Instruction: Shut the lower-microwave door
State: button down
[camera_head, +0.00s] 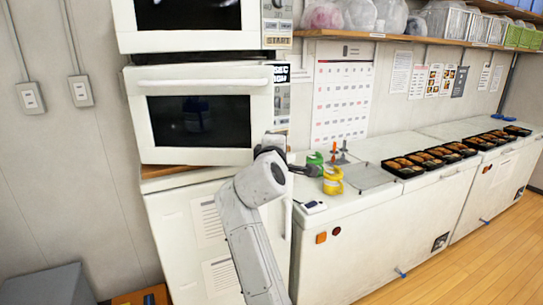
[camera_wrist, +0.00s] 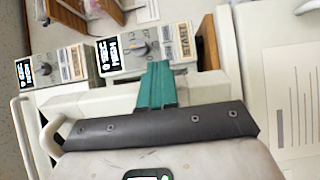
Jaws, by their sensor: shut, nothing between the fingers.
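The lower microwave (camera_head: 200,72) is white, with a dark window and a bar handle (camera_head: 205,83) across the top of its door (camera_head: 200,158). The door's right edge covers part of the control panel (camera_head: 282,105), so it looks slightly ajar; the gap itself is not clear. My arm rises in front of the counter, its wrist near the door's lower right corner. My gripper (camera_wrist: 156,86) shows teal fingers closed together, with nothing between them, in the wrist view. A pale edge with a curved handle (camera_wrist: 50,132) lies close to them. I cannot tell whether they touch it.
The upper microwave (camera_head: 188,40) sits directly above. Right of my wrist stand green (camera_head: 314,160) and yellow (camera_head: 333,181) items on the white counter. Several filled bento trays (camera_head: 404,167) lie farther right. A grey box (camera_head: 48,285) stands lower left. Wooden floor (camera_head: 475,260) is clear at right.

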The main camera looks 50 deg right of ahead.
jog(key=w+d+n+t+y, duration=0.1)
jog(key=w+d, duration=0.8)
jog(key=shift+w+d+n+t, duration=0.3)
jog(key=shift+d+t, duration=0.05)
jog(key=shift+t, duration=0.05)
